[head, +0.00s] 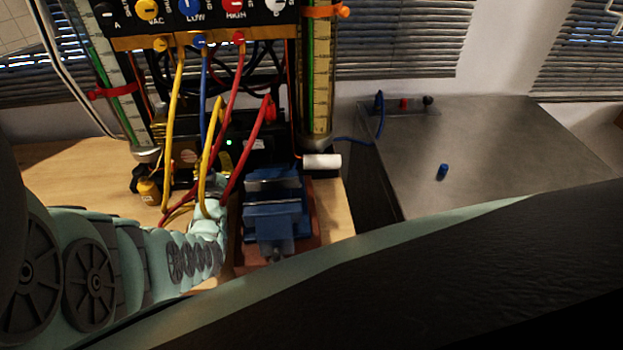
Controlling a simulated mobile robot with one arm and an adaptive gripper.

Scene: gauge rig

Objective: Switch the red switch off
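I cannot make out a red switch for certain. A dark box (250,150) with a small lit green light (229,142) stands behind the hoses, and a red piece (270,108) shows at its upper right. My pale green arm reaches in from the lower left. Its end, with my gripper (208,205), is at the front of the rig, left of the blue vise and among the yellow and red hoses. The hoses partly cover it, so its fingers are not clear.
A gauge panel (210,18) with knobs and yellow, blue and red hoses hangs above. A blue vise (275,215) stands on the wooden bench (75,170). At right is a grey cabinet top (490,150) with a blue cylinder (442,171) and a small red knob (404,103); most of it is clear.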

